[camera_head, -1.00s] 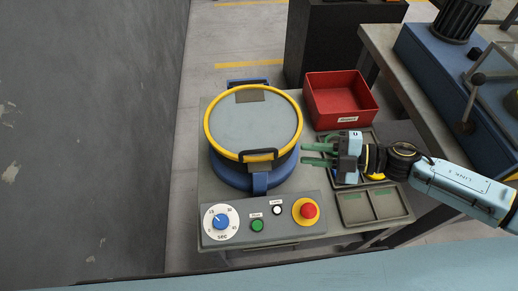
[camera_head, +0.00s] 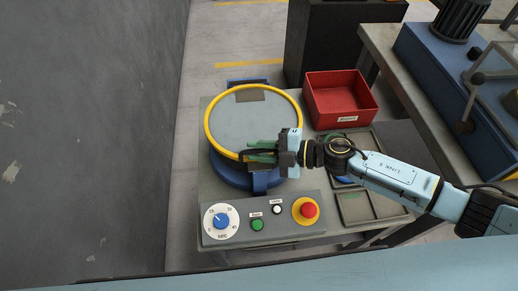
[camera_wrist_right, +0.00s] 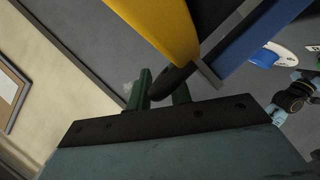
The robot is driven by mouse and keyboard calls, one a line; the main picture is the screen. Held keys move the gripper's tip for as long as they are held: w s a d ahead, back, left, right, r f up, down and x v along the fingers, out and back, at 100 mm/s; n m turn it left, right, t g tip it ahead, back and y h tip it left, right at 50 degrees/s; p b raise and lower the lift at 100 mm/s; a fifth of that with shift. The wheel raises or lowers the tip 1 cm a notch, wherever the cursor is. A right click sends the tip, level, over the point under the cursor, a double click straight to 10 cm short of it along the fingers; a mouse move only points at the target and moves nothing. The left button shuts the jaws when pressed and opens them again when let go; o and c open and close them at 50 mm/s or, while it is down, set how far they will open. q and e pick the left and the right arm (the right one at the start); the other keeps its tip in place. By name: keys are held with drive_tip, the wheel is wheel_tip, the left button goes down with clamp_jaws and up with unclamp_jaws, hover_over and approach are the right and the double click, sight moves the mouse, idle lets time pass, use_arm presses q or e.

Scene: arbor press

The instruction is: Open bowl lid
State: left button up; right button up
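The bowl is blue (camera_head: 232,176) and stands on the machine table. Its round grey lid (camera_head: 245,120) with a yellow rim lies closed on top. A dark handle sticks out at the lid's front edge, partly hidden by my fingers; it also shows in the right wrist view (camera_wrist_right: 170,80) beside the yellow rim. My right gripper (camera_head: 262,151) is at this handle, coming from the right. Its green fingers are apart, with the handle between them in the right wrist view; I see no clear grip. My left gripper is not in view.
A control panel with a dial (camera_head: 221,220), a green button (camera_head: 257,225) and a red stop button (camera_head: 308,210) lies in front of the bowl. A red bin (camera_head: 340,100) stands at the back right. A dark tray (camera_head: 372,206) lies under my right arm.

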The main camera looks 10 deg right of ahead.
drive_tip(key=shift+c, duration=0.4)
clamp_jaws()
drive_tip(key=shift+r+p, duration=0.45)
drive_tip(key=shift+p, duration=0.15)
drive_tip(key=w+r+m+p, duration=0.1)
drive_tip(key=w+r+p, duration=0.3)
drive_tip(key=r+p, duration=0.3)
drive_tip(key=w+r+m+g+p, duration=0.1)
drive_tip(key=w+r+p, duration=0.3)
drive_tip(key=r+p, duration=0.4)
drive_tip(key=shift+r+h+p, duration=0.3)
